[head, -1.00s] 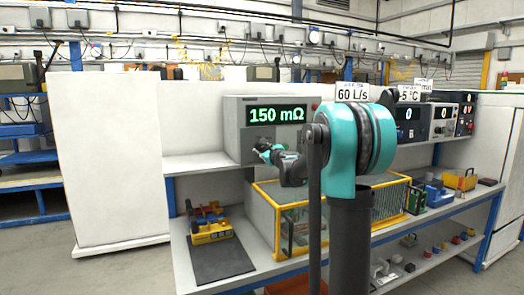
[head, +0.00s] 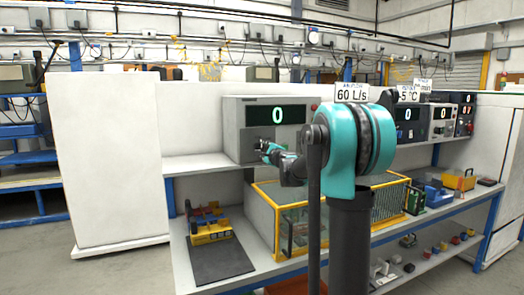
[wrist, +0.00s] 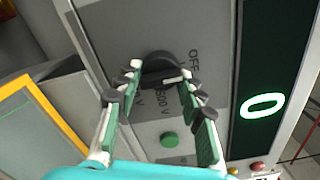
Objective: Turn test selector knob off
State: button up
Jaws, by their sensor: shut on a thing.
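The test selector knob (wrist: 160,66) is a dark round knob on the grey front of the tester (head: 233,130). My gripper (wrist: 163,74) is shut on it, with one fingertip at each side. The word OFF and voltage labels, one reading 500 V, are printed around the knob. A short white mark shows at the knob's lower edge; I cannot tell for certain which label it points at. The tester's display (head: 277,115) reads a green 0, also large in the wrist view (wrist: 263,105). In the head view my gripper (head: 267,149) hides the knob.
A green button (wrist: 169,139) lies below the knob in the wrist view, between my fingers. A yellow-framed case (head: 277,232) stands on the bench below the tester. Other instruments (head: 442,120) stand to the right. A dark mat (head: 222,264) lies at the left.

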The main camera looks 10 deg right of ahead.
dwell(0.4)
jog(key=o, duration=1.1)
jog(key=v, duration=1.2)
jog(key=s+a+f+n+g+y, duration=0.1)
jog(key=s+a+f+n+g, duration=0.3)
jog(key=s+f+n, duration=0.5)
jog(key=s+a+f+n+g, duration=0.4)
jog(key=s+a+f+n, duration=0.1)
jog(key=s+f, duration=0.6)
jog(key=s+d+f+n+g+h, duration=0.1)
jog(key=s+d+f+n+h, duration=0.1)
jog(key=s+f, duration=0.3)
jog(key=s+d+f+n+g+h, duration=0.1)
jog(key=s+d+f+n+g, duration=0.1)
jog(key=s+d+f, duration=0.2)
jog(key=s+d+f+n+g+h, duration=0.2)
jog(key=s+d+f, duration=0.1)
jog(key=s+f, duration=0.5)
jog(key=shift+s+f+h, duration=0.15)
jog(key=shift+s+h, duration=0.15)
jog(key=shift+s, duration=0.8)
